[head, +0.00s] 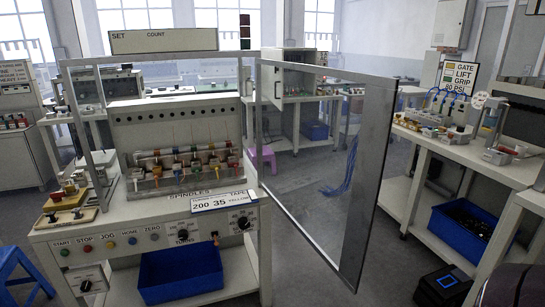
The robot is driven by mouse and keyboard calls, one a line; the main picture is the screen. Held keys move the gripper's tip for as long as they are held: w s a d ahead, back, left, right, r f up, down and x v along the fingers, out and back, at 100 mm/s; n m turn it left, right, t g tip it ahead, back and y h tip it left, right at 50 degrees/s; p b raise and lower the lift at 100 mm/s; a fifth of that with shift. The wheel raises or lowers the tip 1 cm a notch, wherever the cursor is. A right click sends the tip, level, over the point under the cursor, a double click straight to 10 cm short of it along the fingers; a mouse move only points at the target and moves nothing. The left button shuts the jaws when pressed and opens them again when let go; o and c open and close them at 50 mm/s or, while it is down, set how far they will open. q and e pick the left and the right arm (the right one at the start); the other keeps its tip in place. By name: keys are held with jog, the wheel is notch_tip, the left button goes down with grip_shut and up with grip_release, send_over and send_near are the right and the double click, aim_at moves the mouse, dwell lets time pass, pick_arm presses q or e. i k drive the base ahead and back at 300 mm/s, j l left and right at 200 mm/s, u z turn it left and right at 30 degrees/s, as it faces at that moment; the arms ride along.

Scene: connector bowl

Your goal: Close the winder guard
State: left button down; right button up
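The winder (180,130) stands at the left on a cream bench, with a row of spindles and coloured bobbins (190,160) inside its frame. The winder guard (372,170) is a clear panel in a metal frame. It stands open, swung out to the right and toward me from the right post (259,115) of the winder frame. Its free edge is the wide grey upright on the right. The front of the winder is uncovered. Neither of my grippers shows in the head view.
A control panel (125,241) with buttons and knobs runs along the winder's front. A blue bin (180,274) sits beneath it and a blue stool (22,270) stands at the lower left. A bench (480,158) with fittings stands right of the guard. Floor shows between them.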

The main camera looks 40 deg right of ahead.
aim_at(380, 92)
jog(key=k+l+z, duration=0.1)
jog(key=l, duration=0.3)
jog(key=k+l, duration=0.2)
jog(key=l, duration=0.2)
jog(key=l+z, duration=0.2)
jog(key=l, duration=0.65)
jog(key=i+l, duration=0.25)
jog(key=l, duration=0.15)
jog(key=i+l, duration=0.2)
jog(key=l, duration=0.25)
jog(key=k+l, duration=0.15)
jog(key=k, duration=0.35)
jog(key=j+z, duration=0.05)
